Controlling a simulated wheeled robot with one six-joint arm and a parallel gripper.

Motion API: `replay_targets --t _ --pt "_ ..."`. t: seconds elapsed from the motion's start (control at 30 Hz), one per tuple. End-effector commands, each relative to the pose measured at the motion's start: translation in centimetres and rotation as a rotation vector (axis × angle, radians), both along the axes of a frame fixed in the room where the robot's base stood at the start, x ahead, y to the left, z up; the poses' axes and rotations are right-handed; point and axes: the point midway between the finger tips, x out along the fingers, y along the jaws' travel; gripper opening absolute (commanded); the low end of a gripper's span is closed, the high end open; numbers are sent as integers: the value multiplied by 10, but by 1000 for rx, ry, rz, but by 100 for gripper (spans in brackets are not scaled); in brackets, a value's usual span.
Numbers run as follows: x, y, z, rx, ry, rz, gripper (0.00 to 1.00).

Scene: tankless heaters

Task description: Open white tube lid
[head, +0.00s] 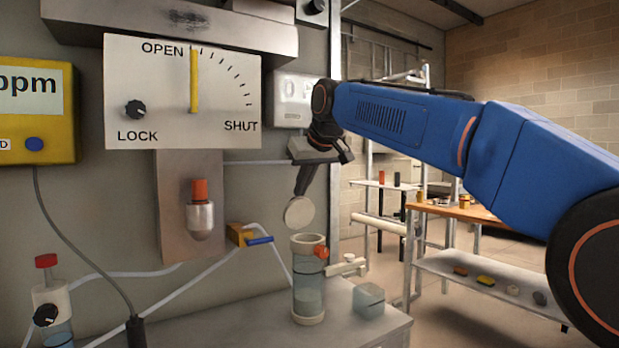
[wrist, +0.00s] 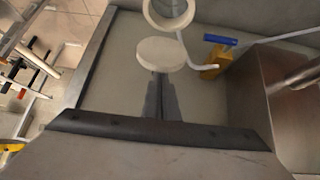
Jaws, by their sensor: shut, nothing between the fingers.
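The clear tube (head: 308,285) stands upright on the grey ledge, with a white rim, a white base and an orange knob at its upper right. Its round rim also shows at the top of the wrist view (wrist: 187,20). The round white lid (head: 299,212) is above the rim, off the tube's mouth and tilted up; it also shows in the wrist view (wrist: 162,54). Whether it is joined to the tube I cannot tell. My gripper (head: 303,190) points down, shut, with its fingertips at the lid's upper edge. In the wrist view the fingers (wrist: 160,92) end right by the lid.
A clear block (head: 368,300) sits right of the tube on the ledge (head: 355,335). A yellow valve with a blue handle (head: 247,237) and white hoses are at left. An orange-capped metal fitting (head: 200,215) hangs under the OPEN/SHUT panel (head: 180,95). Shelves stand at right.

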Motion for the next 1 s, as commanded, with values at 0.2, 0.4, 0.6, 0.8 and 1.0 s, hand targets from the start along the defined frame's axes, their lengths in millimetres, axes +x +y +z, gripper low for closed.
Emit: replay_targets --t 0.2,0.4,0.6,0.8,1.0 --pt "6 6 -7 0 1 1 0" --pt "7 7 -10 -4 6 1 0" --pt "9 8 -13 -6 10 1 0" --pt "26 19 -14 -8 13 1 0" --pt "44 31 -17 -9 15 1 0"
